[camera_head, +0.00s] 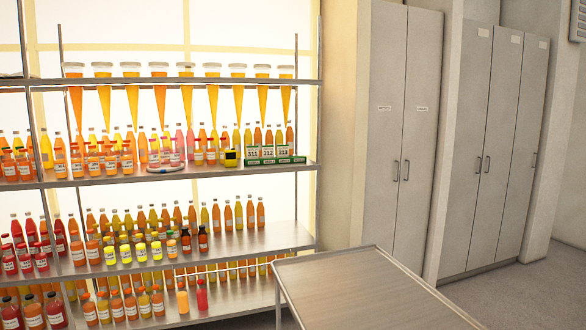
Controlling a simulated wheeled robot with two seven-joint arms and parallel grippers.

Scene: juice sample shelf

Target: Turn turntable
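A low, flat, pale round thing (166,169) sits near the front edge of the middle shelf (220,174). It may be the turntable, but it is too small to be sure. Labelled bottles stand close around and behind it and seem to hide part of it. Neither my left nor my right gripper shows in the head view.
A yellow and black device (232,157) and green-and-white numbered holders (268,154) stand right of it. Orange funnels (160,95) hang above. Many bottles fill the lower shelves. A bare metal table (360,290) stands front right, before grey cabinets (400,120).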

